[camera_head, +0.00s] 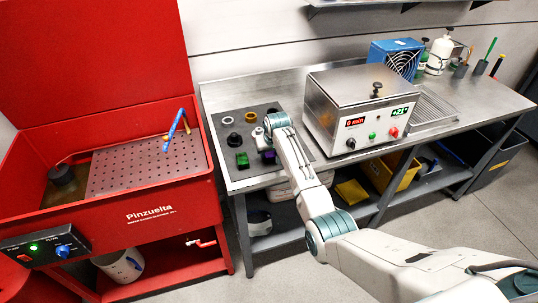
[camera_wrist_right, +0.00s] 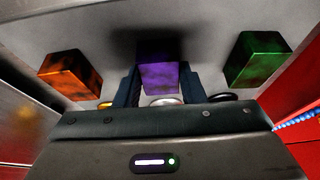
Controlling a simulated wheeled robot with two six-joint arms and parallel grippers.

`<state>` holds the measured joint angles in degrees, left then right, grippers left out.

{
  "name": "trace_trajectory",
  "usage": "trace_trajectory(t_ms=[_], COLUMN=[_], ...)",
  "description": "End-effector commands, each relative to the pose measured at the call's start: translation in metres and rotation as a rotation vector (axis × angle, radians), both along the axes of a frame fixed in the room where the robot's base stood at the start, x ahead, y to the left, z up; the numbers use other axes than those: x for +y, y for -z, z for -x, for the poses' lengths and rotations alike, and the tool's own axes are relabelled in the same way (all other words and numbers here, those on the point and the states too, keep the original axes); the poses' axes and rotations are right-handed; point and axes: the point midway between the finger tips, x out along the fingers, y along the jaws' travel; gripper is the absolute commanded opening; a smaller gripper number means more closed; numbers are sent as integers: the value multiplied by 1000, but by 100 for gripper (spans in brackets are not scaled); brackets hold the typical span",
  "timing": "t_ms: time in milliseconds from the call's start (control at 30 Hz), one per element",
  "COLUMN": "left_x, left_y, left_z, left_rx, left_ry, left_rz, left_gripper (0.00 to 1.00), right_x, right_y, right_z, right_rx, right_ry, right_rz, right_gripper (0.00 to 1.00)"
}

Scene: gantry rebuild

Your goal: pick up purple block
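The purple block (camera_wrist_right: 158,72) sits between the two fingers of my right gripper (camera_wrist_right: 159,88) in the right wrist view. The fingers lie flush against both its sides, with no gap showing. In the head view a small part of the purple block (camera_head: 268,156) shows beside my right wrist, low over the dark mat (camera_head: 229,137); I cannot tell whether it touches the mat. The fingertips are mostly hidden there by my arm. My left gripper is in neither view.
A green block (camera_wrist_right: 257,58) and an orange block (camera_wrist_right: 70,74) stand to either side of the purple one. Several small round parts lie nearby. A steel heated bath (camera_head: 362,108) stands close to the right of my arm. A red parts washer (camera_head: 140,205) is at the left.

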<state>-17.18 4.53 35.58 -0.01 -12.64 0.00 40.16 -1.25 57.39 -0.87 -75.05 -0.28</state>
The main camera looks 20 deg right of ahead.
Motion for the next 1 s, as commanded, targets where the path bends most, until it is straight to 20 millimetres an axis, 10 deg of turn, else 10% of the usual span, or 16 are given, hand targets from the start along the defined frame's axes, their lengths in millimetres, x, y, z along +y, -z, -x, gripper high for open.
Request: trace_trajectory(t_ms=[1000], left_x=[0], left_y=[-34], left_z=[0], left_rx=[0], left_ry=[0], left_rz=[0], left_gripper=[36], right_x=[-6], right_y=[-36], right_z=[-6], right_rx=[-1], right_ry=[2], right_rz=[0], right_gripper=[8])
